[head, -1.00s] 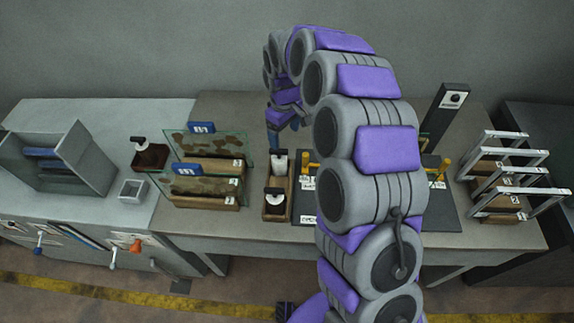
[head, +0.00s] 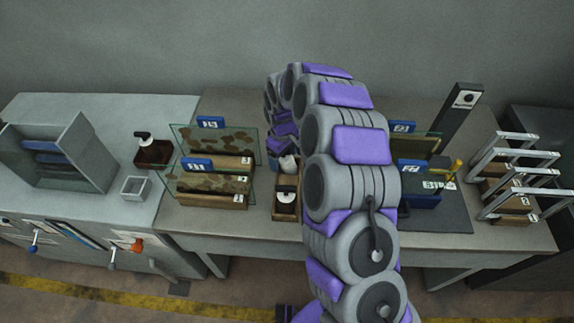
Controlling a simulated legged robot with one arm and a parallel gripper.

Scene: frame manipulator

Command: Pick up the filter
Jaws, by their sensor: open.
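I cannot tell for sure which item is the filter. Two mottled glass panels with blue clips stand in wooden holders on the left of the table: a rear panel (head: 222,140) and a front panel (head: 213,183). To their right, a wooden tray (head: 287,213) holds white bottles; the rear bottle (head: 288,165) is partly hidden by my gripper. My gripper (head: 274,162) hangs over the back of this tray, open, with its fingertips mostly hidden. Two more blue-clipped items, a rear one (head: 403,128) and a front one (head: 411,167), show right of my arm.
A dark mat (head: 440,218) with a yellow post (head: 457,167) lies on the right. Silver frames (head: 515,190) stand at the table's right end, near a tall dark post (head: 459,115).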

